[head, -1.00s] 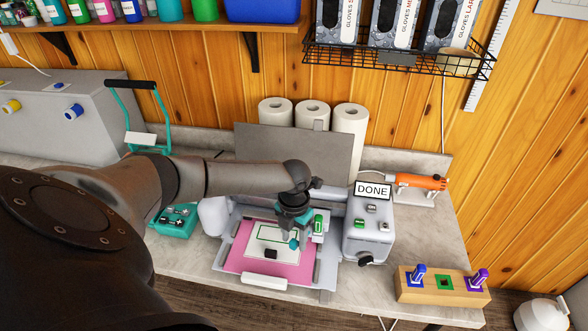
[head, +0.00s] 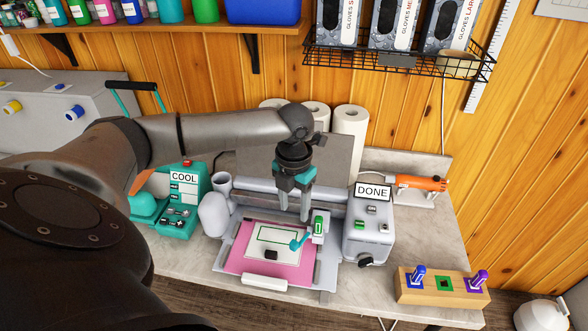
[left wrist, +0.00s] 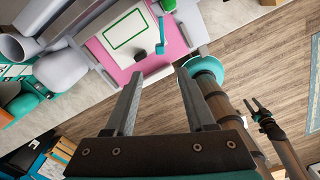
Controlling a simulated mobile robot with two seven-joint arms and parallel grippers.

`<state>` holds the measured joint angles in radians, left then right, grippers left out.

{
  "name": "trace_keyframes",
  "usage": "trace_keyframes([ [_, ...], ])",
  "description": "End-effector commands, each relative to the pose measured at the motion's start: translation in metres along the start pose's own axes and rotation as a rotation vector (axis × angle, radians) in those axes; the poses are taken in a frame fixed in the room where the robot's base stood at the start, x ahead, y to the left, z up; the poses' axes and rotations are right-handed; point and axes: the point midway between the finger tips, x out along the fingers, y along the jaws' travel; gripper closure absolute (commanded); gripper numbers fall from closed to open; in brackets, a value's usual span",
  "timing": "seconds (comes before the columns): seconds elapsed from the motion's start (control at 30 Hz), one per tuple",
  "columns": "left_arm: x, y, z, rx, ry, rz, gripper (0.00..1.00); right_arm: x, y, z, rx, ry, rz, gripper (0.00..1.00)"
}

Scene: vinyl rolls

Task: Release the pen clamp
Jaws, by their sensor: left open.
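The grey cutting machine (head: 228,258) stands on the bench with a pink mat (head: 243,262) and a white sheet on it. Its small white carriage holds a green-marked pen (head: 319,226). A teal clamp lever (head: 300,242) sticks out from the carriage toward the left, over the sheet; it also shows in the left wrist view (left wrist: 160,36). My left gripper (head: 295,214) is open and empty, fingers down, above and behind the lever, apart from it. Its spread fingers (left wrist: 158,72) show in the left wrist view. A dark pronged end, probably my right gripper (left wrist: 262,110), shows small there.
A grey box with a DONE sign (head: 372,190) stands right of the machine. A wooden block (head: 415,292) holds blue and purple pens. A teal press with a COOL sign (head: 184,176) stands left. White paper rolls (head: 350,130) stand behind.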

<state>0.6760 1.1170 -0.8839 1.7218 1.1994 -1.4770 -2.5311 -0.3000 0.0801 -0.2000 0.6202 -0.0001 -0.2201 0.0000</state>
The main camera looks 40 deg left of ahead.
Motion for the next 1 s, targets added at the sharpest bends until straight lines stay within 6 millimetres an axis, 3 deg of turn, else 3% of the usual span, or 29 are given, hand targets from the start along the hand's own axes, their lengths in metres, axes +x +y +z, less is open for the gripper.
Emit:
trace_keyframes([
  [0.1, -0.016, 0.0, 0.0, 0.0, 0.0, 0.0, 0.45, 0.0, 0.0, 0.0, 0.0, 0.0, 0.0, 0.5],
  [0.3, -0.025, 0.0, 0.0, 0.0, 0.001, 0.0, 0.45, 0.0, 0.0, 0.0, 0.0, 0.0, 0.0, 0.5],
  [0.87, -0.024, -0.002, -0.001, -0.002, 0.001, -0.001, 0.45, 0.0, 0.0, 0.0, 0.0, 0.0, 0.0, 0.5],
  [1.0, -0.01, -0.021, -0.007, -0.052, 0.0, -0.008, 0.45, 0.0, 0.0, 0.0, 0.0, 0.0, 0.0, 0.5],
])
